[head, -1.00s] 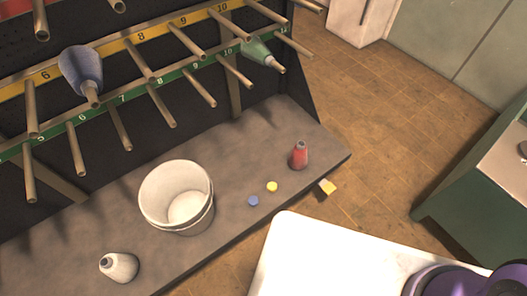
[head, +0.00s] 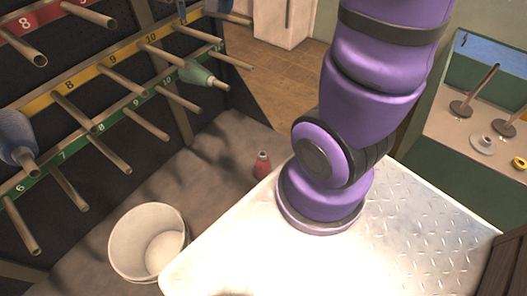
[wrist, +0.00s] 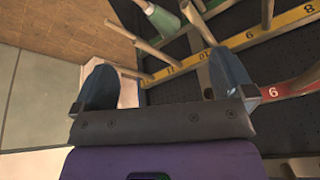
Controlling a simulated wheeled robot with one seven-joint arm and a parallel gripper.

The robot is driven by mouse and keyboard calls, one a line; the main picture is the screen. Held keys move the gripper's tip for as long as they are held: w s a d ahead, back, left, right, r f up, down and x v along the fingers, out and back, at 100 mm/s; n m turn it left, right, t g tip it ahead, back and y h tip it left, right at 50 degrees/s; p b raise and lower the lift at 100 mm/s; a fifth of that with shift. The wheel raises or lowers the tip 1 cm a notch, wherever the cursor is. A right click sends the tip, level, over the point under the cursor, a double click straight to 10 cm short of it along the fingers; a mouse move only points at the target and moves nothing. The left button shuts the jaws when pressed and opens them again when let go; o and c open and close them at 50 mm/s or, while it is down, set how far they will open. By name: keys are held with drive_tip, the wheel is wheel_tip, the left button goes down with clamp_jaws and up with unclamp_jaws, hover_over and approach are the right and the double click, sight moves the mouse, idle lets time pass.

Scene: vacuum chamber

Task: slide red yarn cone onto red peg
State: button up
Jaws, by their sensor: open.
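The red yarn cone (head: 262,165) stands upright on the dark lower shelf in the head view, just left of my arm. The red-strip pegs (head: 87,14) stick out of the rack at the upper left; the strip carries the number 8. In the wrist view a piece of red strip (wrist: 300,82) shows at the right. My gripper (wrist: 160,76) is open and empty in the wrist view, its fingers wide apart, facing the rack.
A blue cone (head: 16,138) and a green cone (head: 198,74) sit on rack pegs. A white bucket (head: 150,243) stands on the shelf (head: 215,150), left of the red cone. A green workbench (head: 455,165) with upright rods stands at the right.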

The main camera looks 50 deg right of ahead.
drive_tip(key=w+d+f+m+g, duration=0.1)
drive_tip(key=w+d+f, duration=0.1)
drive_tip(key=w+f, duration=0.35)
drive_tip(key=w+d+f+m, duration=0.1)
drive_tip(key=w+d+f, duration=0.2)
drive_tip(key=f, duration=0.6)
drive_tip(key=m+g+h, duration=0.1)
drive_tip(key=m+g, duration=0.1)
drive_tip(key=m, duration=0.4)
approach(261, 152)
drive_tip(key=shift+s+a+f, duration=0.4)
drive_tip(key=shift+s+f, duration=0.1)
drive_tip(key=shift+f, duration=0.15)
drive_tip(key=f, duration=0.5)
drive_tip(key=shift+d+f, duration=0.1)
drive_tip(key=shift+d, duration=0.25)
drive_tip(key=shift+w+d+f, duration=0.1)
drive_tip(key=shift+d+f, duration=0.1)
drive_tip(key=shift+f, duration=0.75)
drive_tip(key=shift+w+d+f, duration=0.1)
drive_tip(key=shift+d+f, duration=0.15)
drive_tip(key=shift+f, duration=0.7)
drive_tip(key=shift+w+d+f, duration=0.1)
drive_tip(key=shift+d+f, duration=0.1)
drive_tip(key=shift+f, duration=0.75)
drive_tip(key=c, duration=1.6)
